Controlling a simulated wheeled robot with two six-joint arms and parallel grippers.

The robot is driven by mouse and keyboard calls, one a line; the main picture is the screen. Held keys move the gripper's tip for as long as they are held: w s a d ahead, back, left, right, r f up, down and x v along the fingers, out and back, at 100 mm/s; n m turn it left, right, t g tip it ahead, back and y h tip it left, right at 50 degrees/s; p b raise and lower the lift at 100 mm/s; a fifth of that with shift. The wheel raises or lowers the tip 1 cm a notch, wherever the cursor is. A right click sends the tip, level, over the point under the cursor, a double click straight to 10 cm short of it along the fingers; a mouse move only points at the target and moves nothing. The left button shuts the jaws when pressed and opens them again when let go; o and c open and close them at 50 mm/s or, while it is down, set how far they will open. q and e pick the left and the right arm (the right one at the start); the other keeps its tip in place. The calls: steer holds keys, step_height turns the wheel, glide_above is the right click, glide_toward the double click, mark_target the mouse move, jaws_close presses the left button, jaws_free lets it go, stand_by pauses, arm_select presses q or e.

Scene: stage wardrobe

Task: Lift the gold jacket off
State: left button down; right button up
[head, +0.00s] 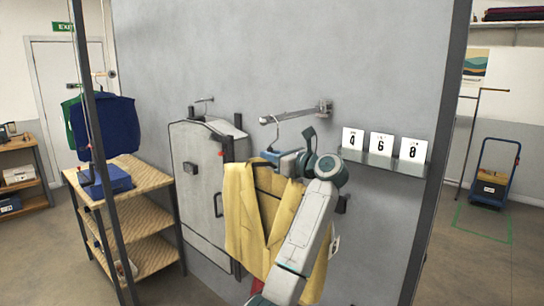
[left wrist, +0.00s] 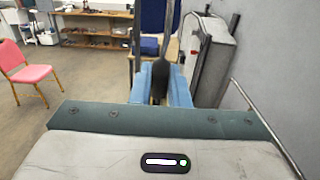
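The gold jacket (head: 258,215) hangs on a hanger (head: 277,133) whose hook rises to a metal rail arm (head: 290,117) on the grey wall; whether the hook touches it is unclear. My left gripper (head: 270,157) is at the hanger's neck, just above the collar. In the left wrist view, its blue fingers (left wrist: 164,88) are close together on both sides of a dark upright part (left wrist: 162,70), which looks like the hanger, and appear shut on it. My left forearm hides much of the jacket's right side. My right gripper is not in view.
A grey case (head: 196,190) is against the wall left of the jacket. A wooden shelf rack (head: 150,180) and dark post stand left. A pink chair (left wrist: 27,70) stands on open floor.

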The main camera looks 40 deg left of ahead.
arm_select(q)
steer(key=shift+r, duration=0.2)
steer(key=shift+r, duration=1.4)
steer(key=shift+d, duration=0.85)
steer(key=shift+s+d+b, duration=0.15)
steer(key=shift+d+b, duration=0.45)
steer(key=shift+d, duration=1.25)
steer(key=shift+s+d+b, duration=0.15)
steer(key=shift+d+b, duration=0.4)
steer(key=shift+d, duration=1.25)
